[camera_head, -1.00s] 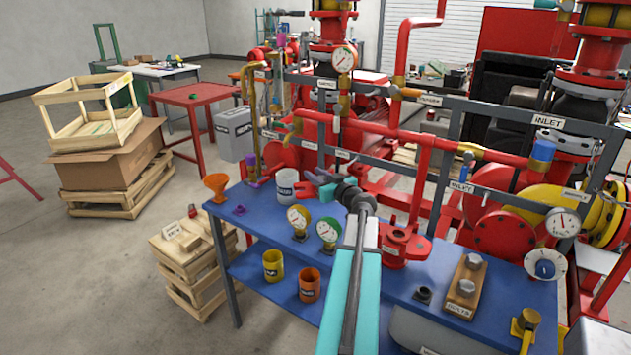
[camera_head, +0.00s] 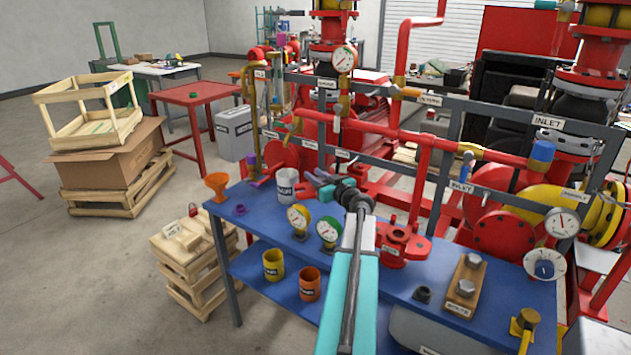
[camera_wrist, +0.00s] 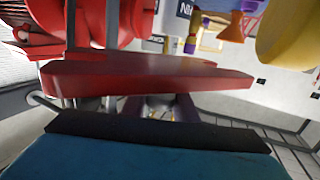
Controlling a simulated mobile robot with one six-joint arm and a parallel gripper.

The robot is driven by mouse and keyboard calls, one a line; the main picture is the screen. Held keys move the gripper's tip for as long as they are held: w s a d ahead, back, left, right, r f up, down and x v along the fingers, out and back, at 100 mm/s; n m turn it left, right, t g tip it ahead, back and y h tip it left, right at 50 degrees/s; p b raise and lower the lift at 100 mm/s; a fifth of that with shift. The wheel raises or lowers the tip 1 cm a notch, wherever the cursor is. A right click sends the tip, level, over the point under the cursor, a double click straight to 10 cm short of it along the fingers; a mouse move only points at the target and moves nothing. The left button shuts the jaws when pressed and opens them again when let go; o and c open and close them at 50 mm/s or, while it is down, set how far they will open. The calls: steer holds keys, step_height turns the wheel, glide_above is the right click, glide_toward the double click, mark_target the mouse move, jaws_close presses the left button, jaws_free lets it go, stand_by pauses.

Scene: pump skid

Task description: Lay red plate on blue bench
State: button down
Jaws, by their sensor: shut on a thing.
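The red plate (camera_wrist: 145,80) shows in the wrist view as a flat dark red slab across the middle. My gripper (camera_head: 320,182) is shut on it. In the head view my gripper is over the back of the blue bench (camera_head: 262,230), right of the white cup, with small red and light blue parts at its tip. The plate's outline is hard to make out there. In the wrist view a blue surface with a black edge fills the bottom; I cannot tell whether the plate touches anything below.
On the bench stand an orange funnel (camera_head: 216,185), a white cup (camera_head: 287,185), two gauges (camera_head: 299,218), a red flanged fitting (camera_head: 400,243) and a wooden bolt block (camera_head: 465,287). Red pipework and a grey rail rise behind. The bench's front left top is fairly clear.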

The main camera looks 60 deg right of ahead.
steer(key=shift+f, duration=0.8)
steer(key=c, duration=1.4)
jaws_free()
steer(key=shift+f, duration=0.1)
steer(key=shift+c, duration=0.2)
steer(key=shift+s, duration=0.15)
steer(key=shift+b+v, duration=0.55)
steer(key=shift+v, duration=3.15)
